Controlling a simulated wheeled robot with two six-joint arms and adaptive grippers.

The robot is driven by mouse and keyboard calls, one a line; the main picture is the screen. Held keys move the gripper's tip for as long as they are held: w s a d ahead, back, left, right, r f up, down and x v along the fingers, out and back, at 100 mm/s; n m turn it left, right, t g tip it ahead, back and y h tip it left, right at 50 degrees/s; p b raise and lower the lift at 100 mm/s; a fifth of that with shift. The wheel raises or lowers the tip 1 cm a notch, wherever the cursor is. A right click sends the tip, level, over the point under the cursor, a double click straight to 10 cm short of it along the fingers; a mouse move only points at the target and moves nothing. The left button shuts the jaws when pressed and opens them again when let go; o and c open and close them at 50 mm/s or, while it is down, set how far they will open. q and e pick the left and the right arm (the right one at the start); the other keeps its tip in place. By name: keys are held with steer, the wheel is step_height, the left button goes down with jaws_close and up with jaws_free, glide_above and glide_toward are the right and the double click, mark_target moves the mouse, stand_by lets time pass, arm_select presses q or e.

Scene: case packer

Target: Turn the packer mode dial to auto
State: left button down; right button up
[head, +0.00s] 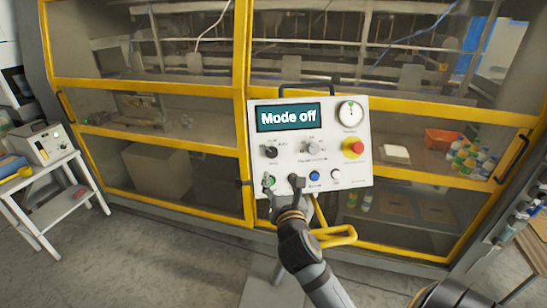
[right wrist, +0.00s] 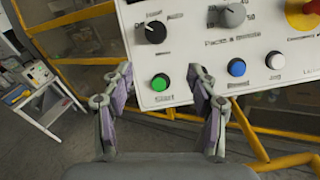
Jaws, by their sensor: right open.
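The packer's control panel (head: 262,165) is white, with a screen (head: 289,117) reading "Mode off". The black mode dial (head: 271,152) sits at its left, below the screen. In the right wrist view the mode dial (right wrist: 155,32) seems to have its mark toward the upper left, with "Auto" printed at its upper right. My right gripper (head: 282,183) is open and empty in front of the panel's lower left edge. In the right wrist view its fingertips (right wrist: 160,78) are spread on either side of the green start button (right wrist: 160,82), below the dial. My left gripper is out of view.
A grey speed dial (right wrist: 232,15) is right of the mode dial. A blue button (head: 314,175), a white button (head: 336,174) and a red emergency stop (head: 353,148) are nearby. A yellow-framed guard (head: 245,60) stands behind the panel. A white side table (head: 48,195) is at left.

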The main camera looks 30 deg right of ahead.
mark_target(273, 153)
steer(key=shift+n+t, duration=0.3)
steer(key=shift+n, duration=0.4)
steer(key=p+x, duration=0.1)
steer(key=x, duration=0.2)
steer(key=r+p+x, duration=0.1)
steer(key=x, duration=0.2)
steer(key=p+x, duration=0.1)
steer(key=x, duration=0.2)
steer(key=shift+w+d+r+p, duration=0.2)
steer(key=shift+w+r+p, duration=0.05)
steer(key=shift+w+p, duration=0.15)
steer(key=shift+w+d, duration=0.15)
steer(key=shift+w, duration=0.35)
steer(key=shift+f, duration=0.1)
steer(key=c, duration=1.2)
